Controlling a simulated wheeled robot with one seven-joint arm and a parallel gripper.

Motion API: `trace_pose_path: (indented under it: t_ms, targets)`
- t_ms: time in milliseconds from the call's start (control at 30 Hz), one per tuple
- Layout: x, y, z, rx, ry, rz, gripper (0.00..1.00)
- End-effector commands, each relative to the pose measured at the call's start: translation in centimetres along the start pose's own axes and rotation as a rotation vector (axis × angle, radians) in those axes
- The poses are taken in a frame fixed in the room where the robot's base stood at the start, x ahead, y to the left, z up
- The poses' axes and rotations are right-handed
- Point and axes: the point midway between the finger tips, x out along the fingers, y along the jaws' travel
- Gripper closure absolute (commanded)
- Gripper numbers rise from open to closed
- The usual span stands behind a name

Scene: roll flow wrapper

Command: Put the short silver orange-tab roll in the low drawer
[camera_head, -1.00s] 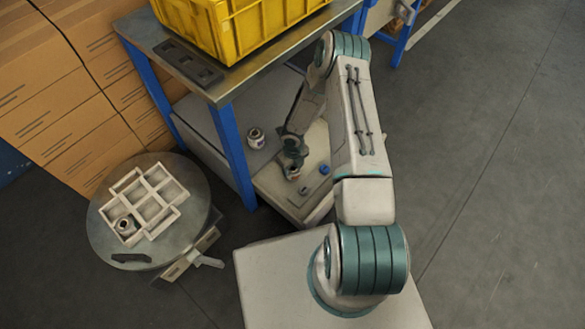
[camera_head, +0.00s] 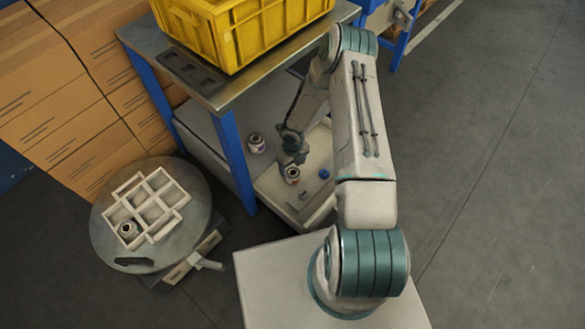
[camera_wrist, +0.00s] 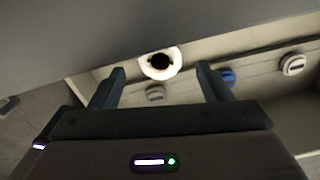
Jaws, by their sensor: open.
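The low drawer (camera_head: 317,196) is pulled out under the blue-legged bench. A short roll (camera_head: 292,180) stands upright in it, just below my gripper (camera_head: 292,161); its tab colour is too small to tell. In the wrist view a roll's pale ring with a dark core (camera_wrist: 160,64) shows beyond and between my two fingers (camera_wrist: 161,76). My fingers are spread, and the roll appears apart from them. Another short roll (camera_head: 256,144) stands on the shelf left of the drawer.
A round table (camera_head: 103,240) at left bears a white divided tray (camera_head: 165,222) with a roll (camera_head: 126,229) in one compartment. A blue round piece (camera_head: 324,174) lies in the drawer. The bench top (camera_head: 240,84) with a yellow crate (camera_head: 245,35) overhangs the drawer's back.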

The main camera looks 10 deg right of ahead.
Motion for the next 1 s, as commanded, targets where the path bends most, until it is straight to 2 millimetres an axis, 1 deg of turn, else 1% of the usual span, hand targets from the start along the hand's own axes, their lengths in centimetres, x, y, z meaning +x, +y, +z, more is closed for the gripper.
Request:
trace_pose_path:
  t_ms: [33,100,200,300,467,867,967,1000]
  targets:
    - [-1.9,-0.1,0.0,0.002,-0.001,-0.001,0.29]
    - [-3.4,-0.1,0.0,0.002,-0.001,-0.002,0.29]
    - [-5.2,-0.1,0.0,0.001,-0.001,-0.001,0.29]
    - [-6.5,-0.1,0.0,0.002,0.001,-0.001,0.29]
    - [-7.5,-0.1,0.0,0.000,0.000,-0.001,0.29]
    - [-7.9,-0.1,0.0,0.012,0.001,-0.005,0.29]
    - [-9.1,-0.7,0.0,0.075,0.004,-0.024,0.29]
    - [-9.9,-1.0,-0.1,0.122,0.006,-0.037,0.29]
